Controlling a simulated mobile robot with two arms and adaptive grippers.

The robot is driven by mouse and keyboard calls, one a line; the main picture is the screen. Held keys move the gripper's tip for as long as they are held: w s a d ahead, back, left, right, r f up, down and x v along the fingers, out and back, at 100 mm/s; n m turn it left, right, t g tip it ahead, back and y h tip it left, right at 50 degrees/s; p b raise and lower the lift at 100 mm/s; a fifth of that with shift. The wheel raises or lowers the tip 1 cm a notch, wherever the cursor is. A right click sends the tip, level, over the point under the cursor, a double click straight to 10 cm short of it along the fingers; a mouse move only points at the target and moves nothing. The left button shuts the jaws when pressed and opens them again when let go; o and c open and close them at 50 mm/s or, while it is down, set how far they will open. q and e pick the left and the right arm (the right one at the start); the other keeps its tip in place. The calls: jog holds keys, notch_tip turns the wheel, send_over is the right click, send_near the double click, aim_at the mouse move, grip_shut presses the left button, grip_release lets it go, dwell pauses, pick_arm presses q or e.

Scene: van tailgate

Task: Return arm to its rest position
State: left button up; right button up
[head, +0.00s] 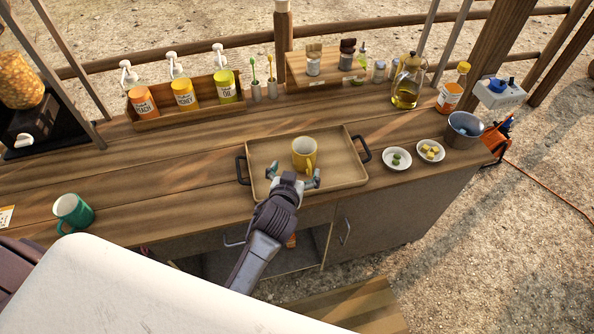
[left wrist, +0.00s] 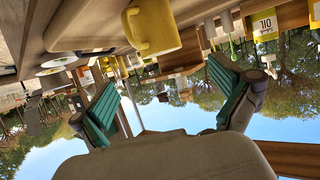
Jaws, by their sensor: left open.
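My left gripper (head: 296,175) is open and empty over the front part of the wooden tray (head: 345,175). A yellow mug (head: 304,154) stands upright on the tray, just beyond the fingertips, its handle toward the gripper. In the left wrist view, which is upside down, the two green-padded fingers (left wrist: 163,95) are spread wide with nothing between them. The yellow mug (left wrist: 152,25) shows there apart from the fingers. My right gripper is in neither view.
A green mug (head: 73,211) stands at the counter's left. Two small bowls (head: 397,158) and a metal pot (head: 463,130) are right of the tray. A rack of jars (head: 186,97) and an oil jug (head: 407,86) line the back. The counter between green mug and tray is clear.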

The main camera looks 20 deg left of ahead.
pick_arm(q)
jog(key=s+a+f+g, duration=0.2)
jog(key=s+a+g, duration=0.3)
jog(key=s, duration=0.6)
jog(key=s+r+m+g+h, duration=0.25)
jog(key=s+g, duration=0.25)
jog(key=s, duration=1.1)
notch_tip(320, 180, down, 29)
jog(key=g+b, duration=0.1)
jog(key=b, duration=0.3)
jog(key=s+a+f+g+y+b, duration=0.1)
jog(key=s+a+f+b, duration=0.1)
jog(key=s+f, duration=1.6)
notch_tip(320, 180, down, 3)
jog(key=shift+a+f+m+g+b, duration=0.1)
jog(key=shift+a+m+g+b, duration=0.1)
jog(key=shift+m+g+b, duration=0.25)
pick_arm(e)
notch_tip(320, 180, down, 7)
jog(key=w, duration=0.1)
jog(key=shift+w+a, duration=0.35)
